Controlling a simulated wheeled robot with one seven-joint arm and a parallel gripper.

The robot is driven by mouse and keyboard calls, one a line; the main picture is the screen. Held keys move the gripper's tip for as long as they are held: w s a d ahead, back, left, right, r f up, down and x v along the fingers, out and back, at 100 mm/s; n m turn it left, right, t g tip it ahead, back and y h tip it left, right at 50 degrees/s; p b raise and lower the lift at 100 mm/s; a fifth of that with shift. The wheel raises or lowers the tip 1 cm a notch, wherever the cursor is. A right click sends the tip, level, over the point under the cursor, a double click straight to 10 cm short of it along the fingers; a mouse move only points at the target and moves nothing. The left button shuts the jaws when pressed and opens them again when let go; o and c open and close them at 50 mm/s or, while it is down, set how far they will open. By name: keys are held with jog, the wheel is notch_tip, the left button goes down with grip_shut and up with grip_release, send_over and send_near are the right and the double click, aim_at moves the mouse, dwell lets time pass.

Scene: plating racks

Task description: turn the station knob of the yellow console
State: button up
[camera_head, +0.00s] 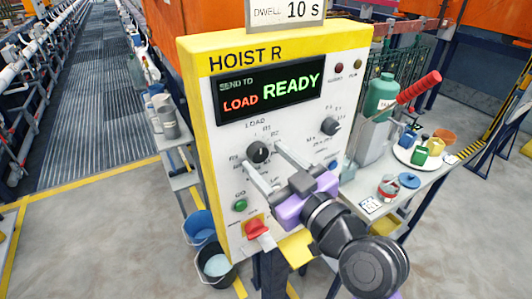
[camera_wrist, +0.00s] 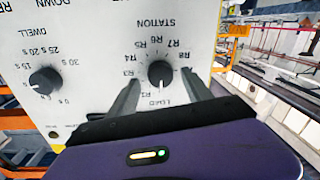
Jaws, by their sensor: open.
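The yellow console (camera_head: 290,42) has a white face marked HOIST R. Its display (camera_head: 268,93) reads SEND TO LOAD, in red, and READY, in green. The black station knob (camera_head: 258,151) sits on the face below the display, ringed by labels; in the wrist view the knob (camera_wrist: 160,74) has a white mark toward LOAD. My gripper (camera_head: 262,156) is open, with one finger on each side of the station knob. In the wrist view the gripper (camera_wrist: 160,78) shows gaps between fingers and knob; whether the tips reach the knob's depth is unclear.
A dwell knob (camera_head: 330,126) is to the right on the same face. A green button (camera_head: 240,205) and a red switch (camera_head: 256,228) sit below. A side table (camera_head: 425,185) with bottles and a red-handled tool (camera_head: 418,87) stands at right. Buckets (camera_head: 214,266) stand on the floor at left.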

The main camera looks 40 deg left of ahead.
jog(key=shift+w+a, duration=0.2)
jog(key=shift+a, duration=0.4)
grip_shut()
jog(key=shift+m, duration=0.3)
jog(key=shift+f+m, duration=0.1)
jog(key=shift+m, duration=0.9)
jog(key=m, duration=0.3)
jog(key=shift+m, duration=0.3)
jog(key=m+p, duration=0.1)
jog(key=m, duration=0.4)
jog(key=shift+m+t, duration=0.3)
jog(key=shift+m, duration=0.1)
jog(key=shift+f, duration=0.1)
